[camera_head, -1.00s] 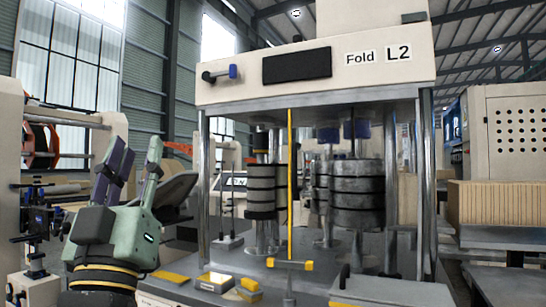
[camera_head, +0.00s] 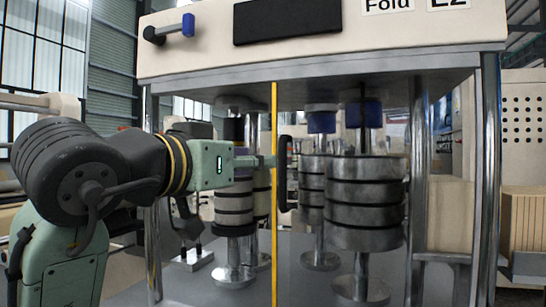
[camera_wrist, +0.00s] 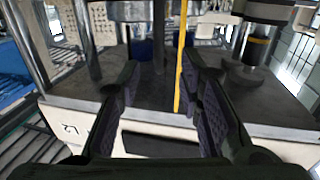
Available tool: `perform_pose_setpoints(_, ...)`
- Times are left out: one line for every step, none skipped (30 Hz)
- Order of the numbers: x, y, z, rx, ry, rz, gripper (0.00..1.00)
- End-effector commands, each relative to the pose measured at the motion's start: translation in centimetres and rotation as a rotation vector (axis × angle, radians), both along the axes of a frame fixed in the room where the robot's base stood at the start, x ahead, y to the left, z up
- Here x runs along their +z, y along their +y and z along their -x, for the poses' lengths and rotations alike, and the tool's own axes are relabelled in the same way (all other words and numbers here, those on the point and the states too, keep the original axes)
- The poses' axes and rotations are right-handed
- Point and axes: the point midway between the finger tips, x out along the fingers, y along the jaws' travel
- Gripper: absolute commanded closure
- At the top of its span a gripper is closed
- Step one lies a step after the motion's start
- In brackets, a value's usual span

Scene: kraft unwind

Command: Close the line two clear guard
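The line two machine carries "Fold" and a partly cut-off "L2" label (camera_head: 448,3) in the head view. A thin upright yellow strip (camera_head: 274,235), seemingly the clear guard's edge, stands in front of the rollers; the clear panel itself is hard to make out. My gripper (camera_head: 278,168) reaches in from the left at the strip's mid-height, and a dark finger shows just right of the strip. In the wrist view, my gripper (camera_wrist: 160,66) is open, with the yellow strip (camera_wrist: 181,85) between its fingers, nearer the right one. Contact cannot be told.
Metal rollers (camera_head: 364,200) stand behind and right of the strip, with pale rollers (camera_head: 235,205) to its left. Chrome posts (camera_head: 487,185) bound the machine. A blue-tipped lever (camera_head: 188,25) projects from the upper panel. A cardboard stack (camera_head: 525,218) is at right.

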Motion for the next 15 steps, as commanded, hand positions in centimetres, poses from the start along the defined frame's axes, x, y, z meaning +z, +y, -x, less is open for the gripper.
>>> perform_pose_setpoints(0.1, -0.3, -0.6, -0.001, 0.002, 0.000, 0.67)
perform_pose_setpoints(0.1, -0.5, -1.0, -0.001, 0.002, 0.000, 0.67)
perform_pose_setpoints(0.2, -0.9, -1.5, -0.002, 0.002, 0.000, 0.67)
perform_pose_setpoints(0.2, -1.2, -2.0, -0.003, 0.002, 0.000, 0.67)
perform_pose_setpoints(0.2, -1.4, -2.5, -0.001, 0.003, 0.001, 0.67)
perform_pose_setpoints(0.2, -1.8, -3.3, -0.002, 0.003, 0.001, 0.67)
perform_pose_setpoints(0.2, -2.1, -3.8, -0.002, 0.002, 0.001, 0.67)
perform_pose_setpoints(0.2, -2.4, -4.3, -0.001, 0.001, 0.000, 0.67)
perform_pose_setpoints(0.3, -2.8, -5.0, -0.002, 0.000, 0.001, 0.67)
perform_pose_setpoints(0.3, -3.0, -5.4, -0.002, 0.002, 0.001, 0.67)
perform_pose_setpoints(0.2, -3.3, -5.9, -0.001, 0.001, 0.002, 0.67)
perform_pose_setpoints(0.2, -3.6, -6.5, -0.001, 0.000, 0.002, 0.67)
perform_pose_setpoints(0.2, -3.8, -6.9, -0.001, 0.000, 0.001, 0.67)
perform_pose_setpoints(0.2, -4.0, -7.3, -0.001, 0.000, 0.001, 0.67)
perform_pose_setpoints(0.2, -4.2, -7.7, 0.000, -0.001, 0.002, 0.67)
